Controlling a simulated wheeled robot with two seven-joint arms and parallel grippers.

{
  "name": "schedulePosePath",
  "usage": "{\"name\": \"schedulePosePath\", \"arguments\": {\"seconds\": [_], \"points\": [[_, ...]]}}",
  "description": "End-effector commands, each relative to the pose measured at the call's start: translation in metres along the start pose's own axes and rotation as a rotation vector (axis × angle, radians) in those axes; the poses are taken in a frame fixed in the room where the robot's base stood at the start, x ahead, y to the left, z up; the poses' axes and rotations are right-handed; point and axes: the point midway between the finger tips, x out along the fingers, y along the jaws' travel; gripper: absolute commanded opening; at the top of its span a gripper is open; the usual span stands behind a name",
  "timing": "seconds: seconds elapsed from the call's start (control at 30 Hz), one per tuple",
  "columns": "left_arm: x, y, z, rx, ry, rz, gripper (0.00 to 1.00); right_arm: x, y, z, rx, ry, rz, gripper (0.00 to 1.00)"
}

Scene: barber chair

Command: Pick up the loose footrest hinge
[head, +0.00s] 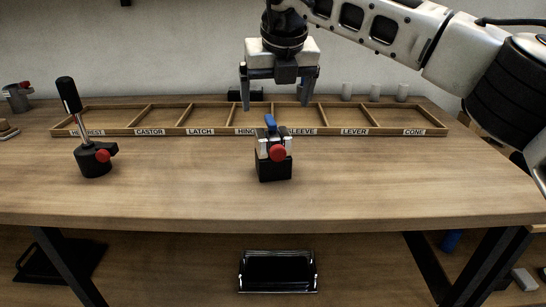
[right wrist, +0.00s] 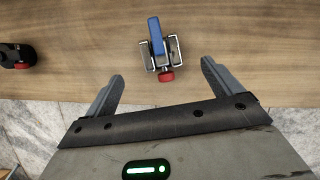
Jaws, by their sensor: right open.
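The footrest hinge appears to be the small metal piece with a blue tab (head: 270,124) and a red knob (head: 277,153), seated on a black block (head: 274,170) at the middle of the table. In the right wrist view the hinge (right wrist: 157,40) lies just beyond the fingertips, its blue tab pointing away and its red knob nearer. My right gripper (head: 280,105) is open and empty, above and behind the hinge in the head view. In the right wrist view its two fingers (right wrist: 162,70) are spread wide. My left gripper does not show.
A divided wooden tray (head: 385,131) with labelled compartments runs along the back of the table (head: 400,180). A black-handled lever in a stand with a red knob (head: 95,160) is at left. Small pale cylinders (head: 375,92) stand behind the tray. The table front right is clear.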

Motion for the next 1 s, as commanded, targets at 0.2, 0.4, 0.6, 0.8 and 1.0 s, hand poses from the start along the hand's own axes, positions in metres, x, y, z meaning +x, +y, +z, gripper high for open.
{"name": "schedulePosePath", "arguments": {"seconds": [0.2, 0.4, 0.6, 0.8, 1.0], "points": [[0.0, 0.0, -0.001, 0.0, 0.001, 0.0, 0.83, 0.018, 0.0, 0.0, -0.002, 0.0, 0.0, 0.91], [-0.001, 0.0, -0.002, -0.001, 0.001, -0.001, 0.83, 0.035, 0.0, -0.002, -0.001, 0.003, 0.001, 0.91], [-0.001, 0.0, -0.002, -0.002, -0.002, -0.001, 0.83, 0.065, 0.0, -0.004, -0.002, 0.003, 0.001, 0.91], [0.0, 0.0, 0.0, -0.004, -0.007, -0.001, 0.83, 0.071, 0.0, -0.003, -0.002, -0.001, 0.001, 0.91], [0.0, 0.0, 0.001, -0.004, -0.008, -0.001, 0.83, 0.07, 0.0, -0.003, -0.002, 0.0, 0.001, 0.55]]}}
